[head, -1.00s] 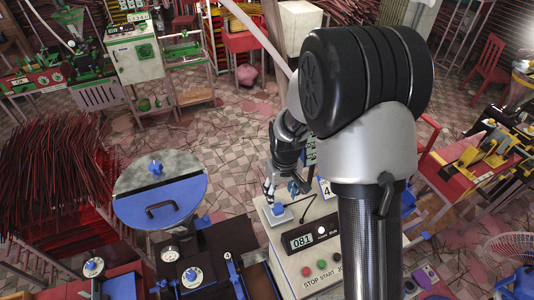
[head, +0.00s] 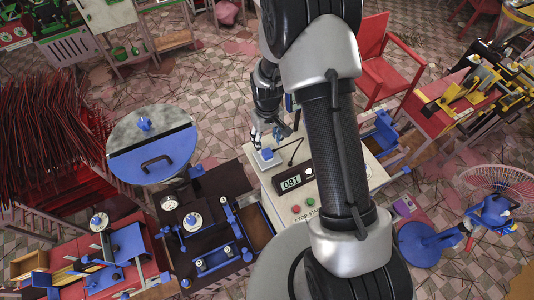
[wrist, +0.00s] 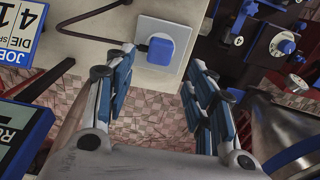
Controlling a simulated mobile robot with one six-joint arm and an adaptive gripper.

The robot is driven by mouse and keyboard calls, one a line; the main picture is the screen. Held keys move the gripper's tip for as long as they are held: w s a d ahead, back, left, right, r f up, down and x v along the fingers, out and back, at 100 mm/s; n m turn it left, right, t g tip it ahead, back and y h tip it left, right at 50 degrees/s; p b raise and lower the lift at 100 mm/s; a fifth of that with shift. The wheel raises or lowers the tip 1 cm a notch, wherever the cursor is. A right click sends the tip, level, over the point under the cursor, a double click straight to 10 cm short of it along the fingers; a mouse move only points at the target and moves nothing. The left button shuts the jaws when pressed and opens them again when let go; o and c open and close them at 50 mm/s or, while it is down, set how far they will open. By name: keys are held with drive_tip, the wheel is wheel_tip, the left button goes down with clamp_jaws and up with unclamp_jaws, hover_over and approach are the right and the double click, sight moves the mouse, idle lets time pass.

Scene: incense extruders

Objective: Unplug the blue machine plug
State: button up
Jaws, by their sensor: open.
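The blue plug (wrist: 169,47) sits in a white square socket plate (wrist: 150,30) on the pale top of a machine cabinet, with a dark cord running from it to the left. In the head view the plug (head: 267,154) shows small on the cabinet top, just below my gripper (head: 265,137). In the wrist view my gripper (wrist: 160,62) is open and empty. Its blue-padded fingers stand to the left and right of the plug, seemingly apart from it. The exact height gap cannot be told.
The cabinet carries a display reading 081 (head: 291,182) and buttons (head: 303,206). A dark bench with blue parts (head: 205,225) stands to the left, beside a round blue-rimmed drum (head: 152,140). In the wrist view, number cards (wrist: 20,30) are at left and a metal funnel (wrist: 285,130) at right.

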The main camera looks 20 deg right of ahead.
sight(267, 152)
wheel_tip(267, 152, down, 8)
drive_tip(key=b, duration=0.5)
drive_tip(key=shift+r, duration=0.1)
drive_tip(key=shift+b, duration=0.55)
idle(0.8)
drive_tip(key=shift+c, duration=0.4)
clamp_jaws()
drive_tip(key=shift+r, duration=0.1)
drive_tip(key=shift+r+p, duration=1.6)
drive_tip(key=shift+r, duration=1.35)
